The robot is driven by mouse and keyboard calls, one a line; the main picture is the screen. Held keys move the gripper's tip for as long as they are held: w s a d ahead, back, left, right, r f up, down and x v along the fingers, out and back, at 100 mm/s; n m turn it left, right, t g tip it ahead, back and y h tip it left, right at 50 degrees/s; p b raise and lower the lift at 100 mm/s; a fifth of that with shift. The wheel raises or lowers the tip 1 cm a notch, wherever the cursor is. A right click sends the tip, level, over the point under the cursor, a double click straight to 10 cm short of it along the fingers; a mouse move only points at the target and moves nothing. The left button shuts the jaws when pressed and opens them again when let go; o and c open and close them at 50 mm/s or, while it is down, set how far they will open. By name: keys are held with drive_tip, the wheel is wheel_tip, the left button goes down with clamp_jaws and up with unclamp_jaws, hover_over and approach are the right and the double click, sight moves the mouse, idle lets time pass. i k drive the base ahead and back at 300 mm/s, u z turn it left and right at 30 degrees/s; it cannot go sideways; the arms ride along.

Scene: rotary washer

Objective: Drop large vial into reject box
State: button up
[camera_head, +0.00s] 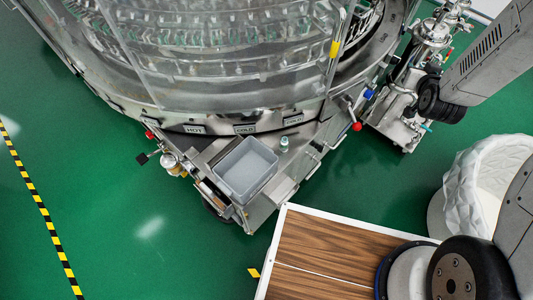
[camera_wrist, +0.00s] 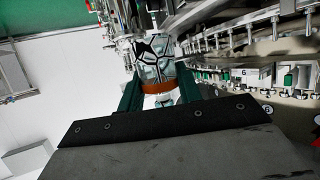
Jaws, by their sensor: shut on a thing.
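In the wrist view, my gripper (camera_wrist: 160,92) is shut on a large vial (camera_wrist: 156,68). The vial is clear glass with dark outlines and an orange band near the fingers. Its far end points away from the gripper, toward metal machinery. In the head view, an open grey box (camera_head: 246,170), which looks like the reject box, sits on the metal ledge at the front of the washer. It looks empty. The gripper and the held vial do not show in the head view, where only parts of my arm appear at the right.
The round washer (camera_head: 220,70) with clear guards fills the top of the head view. A small pale cylinder (camera_head: 284,143) stands right of the box. A wood-topped table (camera_head: 320,255) is below right, and a white textured tub (camera_head: 480,185) is at right.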

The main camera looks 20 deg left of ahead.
sight(253, 174)
drive_tip(key=u, duration=0.4)
drive_tip(key=k, duration=0.7)
drive_tip(key=u, duration=0.7)
